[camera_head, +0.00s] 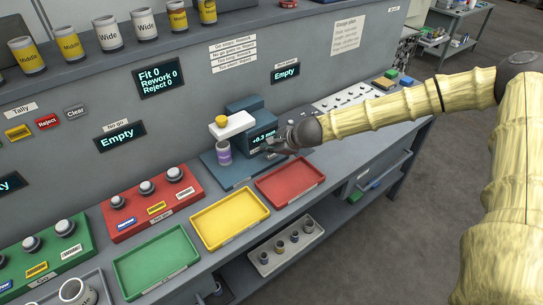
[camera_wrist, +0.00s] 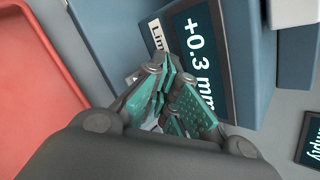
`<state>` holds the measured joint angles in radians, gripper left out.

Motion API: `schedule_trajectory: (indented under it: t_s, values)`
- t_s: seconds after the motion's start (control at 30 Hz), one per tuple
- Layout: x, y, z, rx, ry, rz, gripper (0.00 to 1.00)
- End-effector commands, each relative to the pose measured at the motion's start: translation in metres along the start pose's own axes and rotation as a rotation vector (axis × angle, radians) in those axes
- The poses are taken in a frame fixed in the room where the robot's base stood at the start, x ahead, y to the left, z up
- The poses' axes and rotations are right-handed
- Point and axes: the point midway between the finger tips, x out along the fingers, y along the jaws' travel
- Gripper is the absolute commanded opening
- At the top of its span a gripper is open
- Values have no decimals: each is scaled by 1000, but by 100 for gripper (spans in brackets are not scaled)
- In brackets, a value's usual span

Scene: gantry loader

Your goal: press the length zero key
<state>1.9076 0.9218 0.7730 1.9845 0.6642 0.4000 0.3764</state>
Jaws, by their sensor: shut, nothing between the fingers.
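The blue measuring gauge (camera_head: 245,112) stands on the bench against the grey panel, and its screen (camera_head: 259,141) reads +0.3 mm. The screen also fills the upper right of the wrist view (camera_wrist: 201,48). My gripper (camera_head: 270,148) is right at the gauge's front, below the screen. In the wrist view my gripper (camera_wrist: 172,72) is shut and empty, its green-padded fingertips over the strip beside the screen. A white label (camera_wrist: 156,35) starting "Lim" shows there. The length zero key cannot be made out; the fingers cover part of that strip. I cannot tell whether the fingertips touch it.
A purple-banded can (camera_head: 224,153) stands under the gauge's white head. A red tray (camera_head: 290,181), yellow tray (camera_head: 230,220) and green tray (camera_head: 157,265) lie along the bench front. A red box with knobs (camera_head: 152,203) is to the left. A panel screen (camera_head: 285,72) reads Empty.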

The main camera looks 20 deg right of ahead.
Motion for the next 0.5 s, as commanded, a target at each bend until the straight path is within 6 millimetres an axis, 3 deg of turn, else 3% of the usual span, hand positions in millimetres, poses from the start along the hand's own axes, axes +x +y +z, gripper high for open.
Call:
schedule_trajectory:
  t_s: [0.5]
  values:
    - [6,4,-4,0,0,0,0]
